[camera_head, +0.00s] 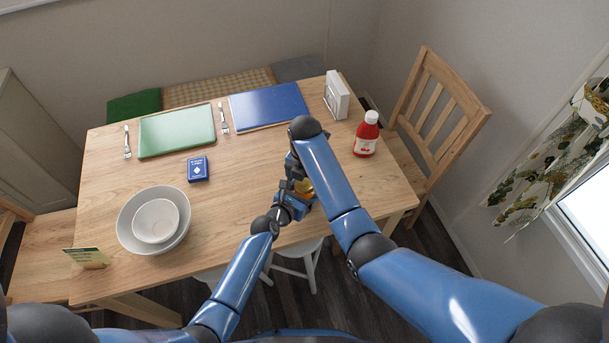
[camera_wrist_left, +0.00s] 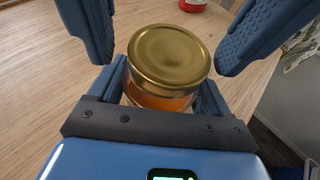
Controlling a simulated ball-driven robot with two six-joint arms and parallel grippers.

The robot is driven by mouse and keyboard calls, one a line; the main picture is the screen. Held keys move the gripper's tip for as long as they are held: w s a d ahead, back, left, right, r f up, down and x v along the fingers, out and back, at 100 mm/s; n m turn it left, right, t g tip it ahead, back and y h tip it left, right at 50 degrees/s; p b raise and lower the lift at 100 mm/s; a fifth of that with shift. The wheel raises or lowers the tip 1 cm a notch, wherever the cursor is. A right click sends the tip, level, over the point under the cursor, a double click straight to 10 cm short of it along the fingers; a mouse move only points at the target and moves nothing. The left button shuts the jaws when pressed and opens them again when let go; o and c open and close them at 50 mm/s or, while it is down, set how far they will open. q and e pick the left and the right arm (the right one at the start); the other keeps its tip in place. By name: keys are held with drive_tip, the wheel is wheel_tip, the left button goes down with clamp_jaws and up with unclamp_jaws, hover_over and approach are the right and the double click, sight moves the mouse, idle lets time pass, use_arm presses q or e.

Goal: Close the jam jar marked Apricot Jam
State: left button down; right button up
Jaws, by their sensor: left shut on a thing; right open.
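A glass jar of orange jam (camera_wrist_left: 160,97) with a gold lid (camera_wrist_left: 168,55) on top stands between the fingers of my left gripper (camera_wrist_left: 158,100). That gripper is shut on the jar's glass. No label shows, and I cannot tell whether the lid is tight. My right gripper (camera_wrist_left: 178,35) is open, its two fingers apart on either side of the lid, with gaps to it. In the head view, my left gripper (camera_head: 291,207) and right gripper (camera_head: 297,180) meet near the table's front edge. Only a bit of the gold lid (camera_head: 305,187) shows there; my arms hide the rest.
On the wooden table (camera_head: 235,180) are a red bottle (camera_head: 366,136), white napkin holder (camera_head: 337,95), blue card box (camera_head: 198,169), stacked bowls (camera_head: 133,236), a small sign (camera_head: 88,258), green mat (camera_head: 177,131), blue mat (camera_head: 268,105) and forks. A chair (camera_head: 440,105) stands right.

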drive_tip(key=shift+c, duration=0.4)
drive_tip(key=c, duration=1)
drive_tip(key=m, duration=0.4)
drive_tip(key=shift+m, duration=0.3)
drive_tip(key=m, duration=0.5)
drive_tip(key=o, duration=1.2)
drive_tip(key=shift+c, duration=0.2)
drive_tip(key=shift+r, duration=2.2)
